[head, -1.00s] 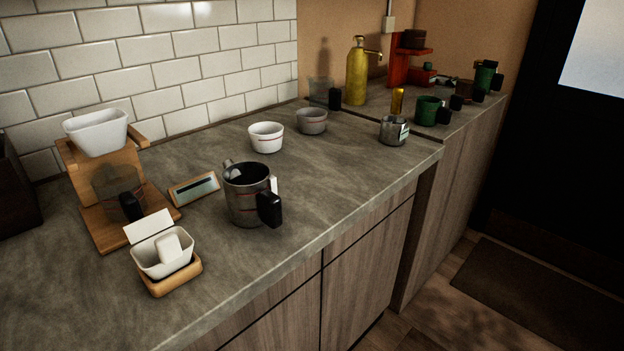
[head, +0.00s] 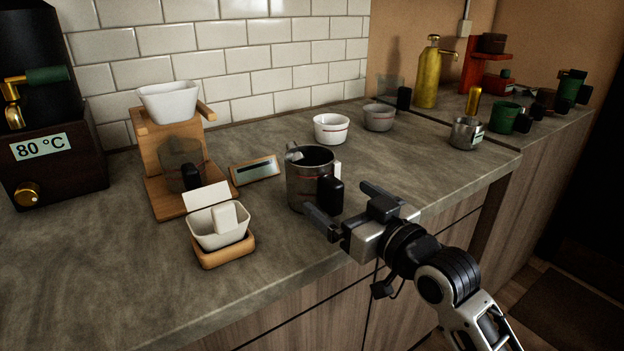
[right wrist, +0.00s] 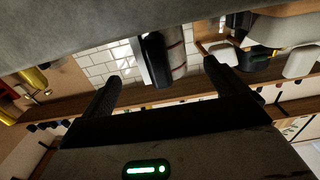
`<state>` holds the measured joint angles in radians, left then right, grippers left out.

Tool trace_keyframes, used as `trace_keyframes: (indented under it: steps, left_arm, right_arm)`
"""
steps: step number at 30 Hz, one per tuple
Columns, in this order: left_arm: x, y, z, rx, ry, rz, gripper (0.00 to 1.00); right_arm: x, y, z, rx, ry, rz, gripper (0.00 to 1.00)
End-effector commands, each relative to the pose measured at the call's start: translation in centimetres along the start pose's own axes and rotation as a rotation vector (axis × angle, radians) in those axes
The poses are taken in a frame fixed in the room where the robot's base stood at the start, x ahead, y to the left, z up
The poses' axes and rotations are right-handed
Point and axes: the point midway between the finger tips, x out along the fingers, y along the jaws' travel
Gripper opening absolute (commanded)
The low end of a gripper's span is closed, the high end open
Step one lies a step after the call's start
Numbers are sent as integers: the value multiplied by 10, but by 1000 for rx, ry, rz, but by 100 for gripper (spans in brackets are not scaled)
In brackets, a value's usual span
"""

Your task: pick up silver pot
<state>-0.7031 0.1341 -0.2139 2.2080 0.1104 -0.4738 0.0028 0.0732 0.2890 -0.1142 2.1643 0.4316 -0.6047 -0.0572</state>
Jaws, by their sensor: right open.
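The silver pot (head: 304,182) stands upright on the grey counter (head: 120,270) in the head view. It has an open top, a short spout at its left, a black handle (head: 330,195) facing front right and a small white tag. My right gripper (head: 338,199) is open and empty, in front of the pot, its fingers pointing toward the handle side. In the right wrist view the pot's handle (right wrist: 153,58) and part of its body (right wrist: 174,50) show between the spread fingers, beyond the tips. I cannot tell if a fingertip touches it. My left gripper is not in view.
A white dish on a wooden base (head: 226,251), a small display (head: 255,169) and a wooden dripper stand (head: 163,150) are left of the pot. A white bowl (head: 331,129) and a grey bowl (head: 379,118) stand behind. The counter's front edge runs below the gripper.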

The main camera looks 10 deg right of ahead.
Motion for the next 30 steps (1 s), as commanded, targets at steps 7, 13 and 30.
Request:
trace_keyframes:
  steps: [7, 13, 30]
  left_arm:
    - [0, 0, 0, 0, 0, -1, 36]
    - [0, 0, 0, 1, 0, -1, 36]
    - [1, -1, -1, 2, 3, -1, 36]
  right_arm:
    - [24, 0, 3, 1, 1, 0, 97]
    - [50, 0, 6, 1, 0, 1, 97]
    - [55, 0, 7, -1, -1, 1, 25]
